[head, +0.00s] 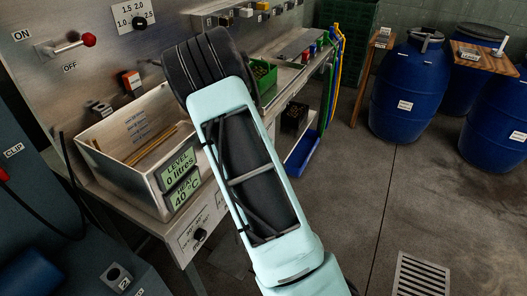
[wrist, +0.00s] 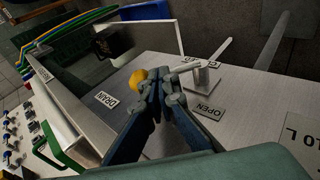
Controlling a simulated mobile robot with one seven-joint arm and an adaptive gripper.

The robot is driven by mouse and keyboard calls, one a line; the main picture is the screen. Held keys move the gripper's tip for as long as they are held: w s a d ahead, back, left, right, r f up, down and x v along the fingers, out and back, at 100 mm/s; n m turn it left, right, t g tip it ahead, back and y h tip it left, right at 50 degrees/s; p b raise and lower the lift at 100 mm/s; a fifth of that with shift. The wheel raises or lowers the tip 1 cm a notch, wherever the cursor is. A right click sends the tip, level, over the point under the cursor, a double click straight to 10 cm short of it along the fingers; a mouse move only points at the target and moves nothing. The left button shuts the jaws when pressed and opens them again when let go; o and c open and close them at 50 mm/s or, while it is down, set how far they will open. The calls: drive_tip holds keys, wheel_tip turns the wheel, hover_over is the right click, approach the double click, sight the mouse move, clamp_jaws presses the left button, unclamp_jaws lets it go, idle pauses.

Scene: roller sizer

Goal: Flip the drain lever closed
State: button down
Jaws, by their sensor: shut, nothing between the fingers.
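In the wrist view, an orange ball knob (wrist: 138,78) shows just left of my fingertips. A pale rod (wrist: 184,67) runs from a grey bracket (wrist: 203,77) toward the knob, and my fingers hide the part between, so I cannot tell for certain that they join. A DRAIN label (wrist: 107,98) lies to the left and an OPEN label (wrist: 208,110) to the right, on a metal panel. My gripper (wrist: 161,75) is shut and empty, in front of the rod; contact is unclear. In the head view my arm hides the gripper and the lever.
A metal tank (head: 105,170) with level and heat displays stands left of my arm. A switch with a red knob (head: 88,40) is on the wall panel. A green bin (head: 264,82) sits behind my arm. Blue barrels (head: 405,85) stand right; the floor before them is clear.

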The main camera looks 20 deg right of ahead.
drive_tip(key=w+d+g+y, duration=0.1)
drive_tip(key=d+f+g+y+b, duration=0.1)
drive_tip(key=g+y, duration=0.1)
drive_tip(key=shift+w+d+f+m, duration=0.1)
drive_tip(key=shift+w+d+m, duration=0.15)
drive_tip(key=shift+w+m, duration=0.1)
drive_tip(key=shift+f+y, duration=0.15)
drive_tip(key=shift+y, duration=0.15)
drive_tip(key=shift+w+d+f+b, duration=0.45)
drive_tip(key=shift+f+b, duration=0.15)
drive_tip(key=shift+b, duration=0.65)
drive_tip(key=shift+f, duration=0.1)
drive_tip(key=shift+r, duration=0.55)
wheel_tip(320, 180, up, 13)
drive_tip(key=s+d+p, duration=0.1)
drive_tip(key=s+p, duration=0.1)
drive_tip(key=shift+d, duration=0.3)
drive_tip(key=shift+f, duration=0.15)
